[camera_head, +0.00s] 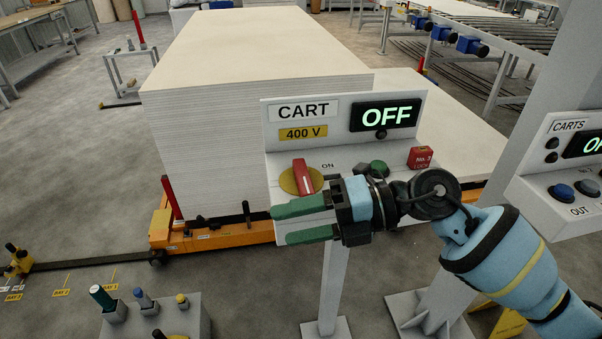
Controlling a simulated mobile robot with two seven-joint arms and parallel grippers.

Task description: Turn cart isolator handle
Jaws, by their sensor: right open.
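The cart isolator handle (304,177) is a red bar on a round yellow plate (287,183), low on the left of the grey CART panel (345,155). The handle stands near upright, and the lit display (387,115) reads OFF. The word ON is printed to the right of the handle. My right gripper (280,226) has green fingers pointing left, open and empty. In the picture it lies just below the handle, apart from it; its depth to the panel is hard to tell. My left gripper is out of view.
A CARTS panel (560,165) stands at right. A tall board stack (205,150) on an orange cart (205,236) is behind. A control box (190,318) is at lower left.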

